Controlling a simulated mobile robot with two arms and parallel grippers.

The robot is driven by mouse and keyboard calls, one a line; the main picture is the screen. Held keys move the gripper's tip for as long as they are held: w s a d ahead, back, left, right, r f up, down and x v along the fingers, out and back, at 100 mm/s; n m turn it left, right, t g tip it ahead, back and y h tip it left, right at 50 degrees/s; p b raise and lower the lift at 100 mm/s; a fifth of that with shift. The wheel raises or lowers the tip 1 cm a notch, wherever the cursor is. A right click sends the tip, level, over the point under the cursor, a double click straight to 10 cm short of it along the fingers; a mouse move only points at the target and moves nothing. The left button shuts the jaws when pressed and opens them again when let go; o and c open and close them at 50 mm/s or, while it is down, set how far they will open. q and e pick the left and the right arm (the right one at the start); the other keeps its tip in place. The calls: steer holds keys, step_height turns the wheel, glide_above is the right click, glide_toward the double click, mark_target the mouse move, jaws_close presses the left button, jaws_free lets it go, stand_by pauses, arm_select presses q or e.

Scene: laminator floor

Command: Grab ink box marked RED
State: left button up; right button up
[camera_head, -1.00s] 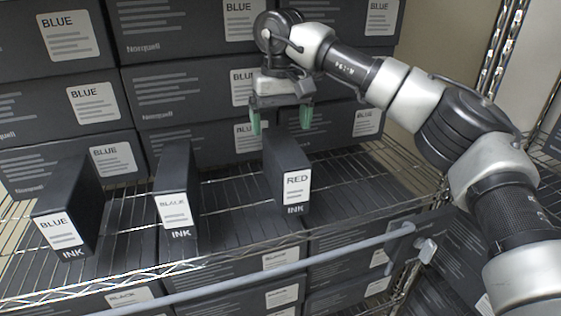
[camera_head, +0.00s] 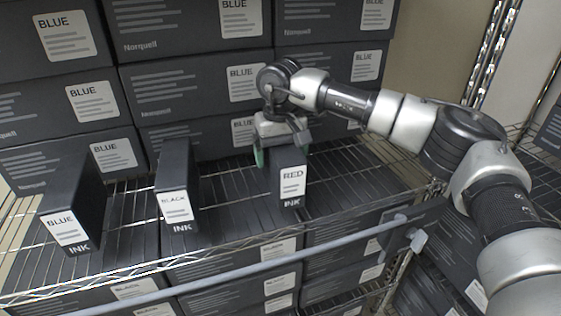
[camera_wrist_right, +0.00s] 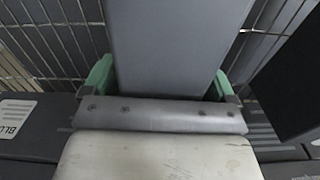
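The black ink box marked RED (camera_head: 290,185) stands upright on the wire shelf, its white label facing me. My right gripper (camera_head: 283,152) is lowered over its top from above. One green finger shows at the box's left side; the other is mostly hidden in the head view. In the right wrist view the box (camera_wrist_right: 165,45) lies between the two green fingers of the gripper (camera_wrist_right: 160,82), close to both sides. The fingers look spread around it, not clearly pressed on it. My left gripper is not in view.
Ink boxes marked BLACK (camera_head: 176,205) and BLUE (camera_head: 66,228) stand to the left on the same wire shelf (camera_head: 225,225). Large stacked BLUE cartons (camera_head: 190,85) rise behind. A grey rail (camera_head: 240,281) runs along the front, and more cartons lie below.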

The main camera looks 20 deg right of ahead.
steer(key=c, duration=1.2)
steer(key=shift+r, duration=0.1)
steer(key=shift+r, duration=0.1)
